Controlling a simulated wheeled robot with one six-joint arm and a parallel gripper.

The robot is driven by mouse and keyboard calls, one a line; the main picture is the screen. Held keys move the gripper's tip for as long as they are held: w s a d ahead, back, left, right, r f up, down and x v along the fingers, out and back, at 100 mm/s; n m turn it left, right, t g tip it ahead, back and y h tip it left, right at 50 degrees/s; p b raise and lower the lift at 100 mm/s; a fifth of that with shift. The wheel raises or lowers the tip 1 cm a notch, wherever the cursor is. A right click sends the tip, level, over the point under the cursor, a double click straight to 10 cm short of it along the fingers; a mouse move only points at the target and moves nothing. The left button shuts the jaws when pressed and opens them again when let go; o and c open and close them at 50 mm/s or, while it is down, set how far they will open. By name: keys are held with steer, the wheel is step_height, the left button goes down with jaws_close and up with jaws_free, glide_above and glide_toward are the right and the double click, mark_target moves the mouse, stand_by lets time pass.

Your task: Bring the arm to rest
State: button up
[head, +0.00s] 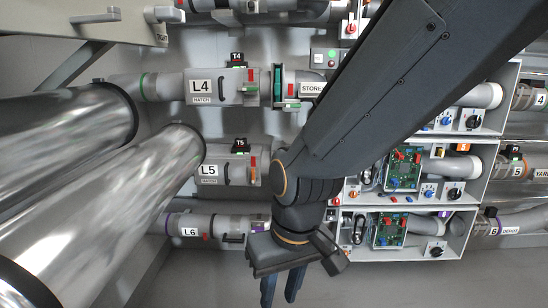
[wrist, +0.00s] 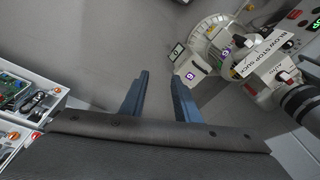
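My gripper (head: 282,288) hangs low in the middle of the head view, fingers pointing down. In the wrist view its two blue fingers (wrist: 160,95) stand apart with nothing between them, so it is open and empty. My dark arm crosses the head view from the upper right down to the gripper and hides part of the tube wall. The fingers touch nothing that I can see.
Tube lines L4 (head: 201,86), L5 (head: 210,169) and L6 (head: 189,231) run behind. Open boxes with circuit boards (head: 404,170) stand right. Large shiny pipes (head: 110,215) fill the left. A blower unit labelled "BLOW STOP SUCK" (wrist: 268,55) shows in the wrist view. Bare floor (wrist: 135,45) lies beyond my fingers.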

steer(key=s+d+r+g+p, duration=0.1)
steer(key=s+d, duration=0.3)
steer(key=s, duration=0.2)
steer(key=d+r+m+h+p, duration=0.1)
steer(key=d+r+m+p, duration=0.4)
steer(key=d+r+p, duration=0.9)
step_height(320, 180, up, 4)
steer(key=p, duration=0.9)
steer(key=shift+s+d, duration=0.15)
steer(key=shift+s, duration=0.1)
